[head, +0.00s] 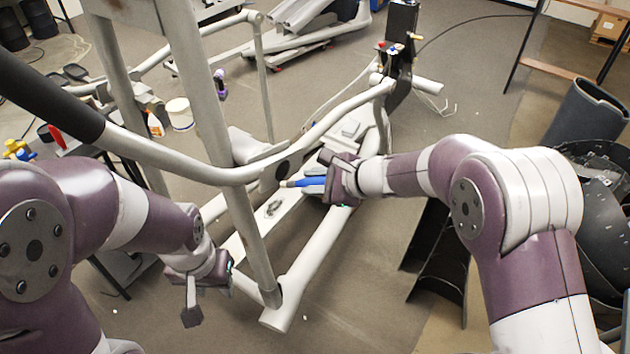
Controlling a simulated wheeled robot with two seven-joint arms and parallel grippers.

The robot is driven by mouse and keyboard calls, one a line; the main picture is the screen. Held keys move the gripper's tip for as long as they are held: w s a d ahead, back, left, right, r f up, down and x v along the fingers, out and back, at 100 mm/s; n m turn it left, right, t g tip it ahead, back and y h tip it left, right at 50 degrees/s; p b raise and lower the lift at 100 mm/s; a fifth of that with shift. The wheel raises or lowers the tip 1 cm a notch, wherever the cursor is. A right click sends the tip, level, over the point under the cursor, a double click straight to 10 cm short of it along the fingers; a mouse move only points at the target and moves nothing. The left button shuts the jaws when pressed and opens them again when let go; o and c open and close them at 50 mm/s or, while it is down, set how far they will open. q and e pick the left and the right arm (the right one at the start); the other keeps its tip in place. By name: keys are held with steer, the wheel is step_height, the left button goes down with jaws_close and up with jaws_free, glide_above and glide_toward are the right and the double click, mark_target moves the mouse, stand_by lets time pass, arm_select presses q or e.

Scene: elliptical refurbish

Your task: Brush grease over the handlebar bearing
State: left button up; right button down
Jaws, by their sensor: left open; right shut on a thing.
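The grey tubular frame of the elliptical (240,172) runs across the middle of the head view, with a long curved handlebar arm. A dark round spot on it, seemingly the handlebar bearing (281,170), faces me near the upright post. My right gripper (335,182) is shut on a brush with a blue handle (311,182). The brush points left, and its pale tip appears just below the bearing; I cannot tell whether they touch. My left gripper (211,297) is open and empty, low and left of the upright post (208,100).
A white tub (179,114) and small tools stand on a surface behind the frame at left. Dark curved covers (440,258) lie on the floor below my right arm, with more black shells (598,200) at far right. Floor in the front middle is clear.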

steer(key=shift+w+a, duration=0.45)
steer(key=shift+a, duration=0.25)
steer(key=shift+w+d, duration=0.1)
